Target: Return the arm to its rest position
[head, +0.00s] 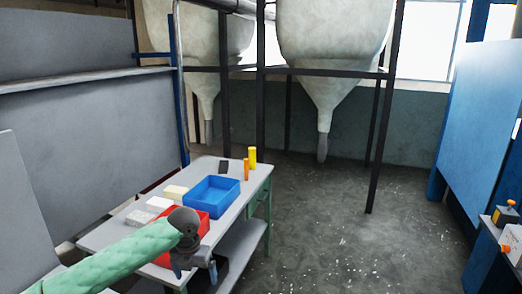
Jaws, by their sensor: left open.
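My left arm (110,262), in a pale green sleeve, reaches in from the lower left. My left gripper (196,267) points down in front of the grey table's near end. Its two fingers are apart and I see nothing between them. The wrist covers part of a red tray (196,232) behind it in the view. My right arm and gripper are not in view.
The table (222,239) also bears a blue tray (210,203), pale blocks (160,204), a dark flat item (223,167), and orange and yellow cylinders (252,157). Hoppers (335,45) hang on dark frames behind. Blue equipment (485,120) stands right. The middle floor is clear.

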